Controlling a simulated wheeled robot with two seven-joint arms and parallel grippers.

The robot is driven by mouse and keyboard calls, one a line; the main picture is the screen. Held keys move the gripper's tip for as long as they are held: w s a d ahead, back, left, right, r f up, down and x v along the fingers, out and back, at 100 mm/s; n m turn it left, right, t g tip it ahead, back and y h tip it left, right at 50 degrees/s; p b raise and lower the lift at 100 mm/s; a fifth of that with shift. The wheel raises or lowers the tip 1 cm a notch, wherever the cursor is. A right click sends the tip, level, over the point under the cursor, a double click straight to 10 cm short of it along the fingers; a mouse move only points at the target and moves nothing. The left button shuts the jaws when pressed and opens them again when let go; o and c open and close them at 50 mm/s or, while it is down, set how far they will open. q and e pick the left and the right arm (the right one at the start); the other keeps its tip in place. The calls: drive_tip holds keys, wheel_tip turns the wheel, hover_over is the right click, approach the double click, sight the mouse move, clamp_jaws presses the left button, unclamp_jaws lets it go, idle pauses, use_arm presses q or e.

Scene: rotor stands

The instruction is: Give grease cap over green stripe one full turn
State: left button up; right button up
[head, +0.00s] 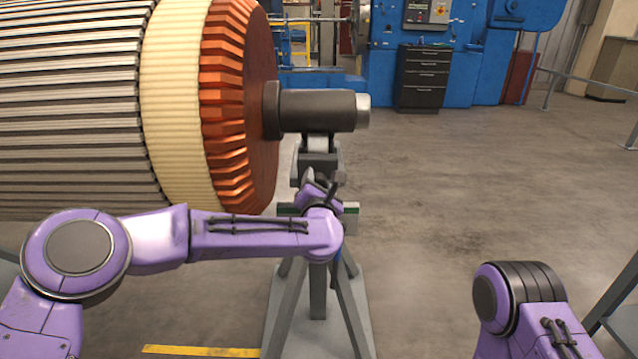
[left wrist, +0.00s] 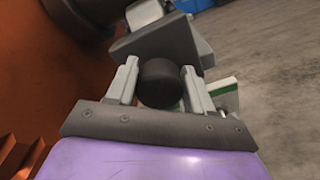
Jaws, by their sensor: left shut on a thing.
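The grease cap (left wrist: 160,83) is a dark round knob between the two fingers of my left gripper (left wrist: 160,90) in the left wrist view. The gripper is shut on it, with a finger on either side. In the head view my left gripper (head: 322,187) is at the rotor stand (head: 317,290), below the shaft; my arm hides the cap there. A green stripe (head: 350,209) on a pale plate shows on both sides of my wrist. It also shows beside the right finger in the left wrist view (left wrist: 223,93). My right gripper is out of view.
The big rotor (head: 90,110) with its copper end (head: 235,100) fills the upper left, close to my left arm. Its shaft (head: 315,110) rests on the stand. A yellow floor line (head: 200,351) lies in front. Open floor (head: 470,180) lies to the right.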

use_arm(q)
drive_tip(key=o, duration=1)
drive_tip(key=s+b, duration=0.1)
drive_tip(key=s, duration=0.9)
drive_tip(key=shift+s, duration=0.3)
